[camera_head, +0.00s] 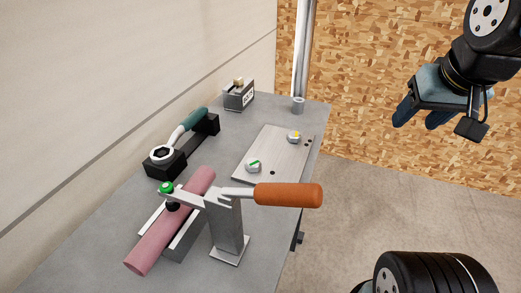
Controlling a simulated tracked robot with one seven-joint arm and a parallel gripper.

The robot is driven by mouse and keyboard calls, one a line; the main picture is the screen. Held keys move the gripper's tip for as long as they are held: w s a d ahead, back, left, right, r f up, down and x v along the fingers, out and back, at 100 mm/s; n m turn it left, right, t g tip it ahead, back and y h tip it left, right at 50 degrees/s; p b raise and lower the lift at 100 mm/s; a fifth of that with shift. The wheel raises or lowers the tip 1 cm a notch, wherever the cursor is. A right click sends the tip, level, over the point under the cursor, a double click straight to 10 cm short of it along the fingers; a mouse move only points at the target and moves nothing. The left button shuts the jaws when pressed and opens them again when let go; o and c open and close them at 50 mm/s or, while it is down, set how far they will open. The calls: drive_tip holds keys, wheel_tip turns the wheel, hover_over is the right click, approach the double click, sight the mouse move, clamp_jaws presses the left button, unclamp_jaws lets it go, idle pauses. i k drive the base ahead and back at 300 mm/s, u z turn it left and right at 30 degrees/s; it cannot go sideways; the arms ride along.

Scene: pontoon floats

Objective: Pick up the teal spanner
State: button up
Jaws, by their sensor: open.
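The teal spanner (192,121) lies across a black two-block stand (166,163) at the back left of the grey bench, near the wall. Its teal handle points away toward the far block, and its pale ring end sits over the near block. My gripper (422,116) is in the air at the upper right, beyond the bench's right edge and well apart from the spanner. Its dark blue fingers point down and left, open with nothing visible between them.
An orange-handled tool (285,195) sits on a grey upright post (228,230) in front. Beside it a pink cylinder (150,249) lies in a cradle.

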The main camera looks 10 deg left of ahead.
sight(187, 125)
drive_tip(key=u, duration=0.9)
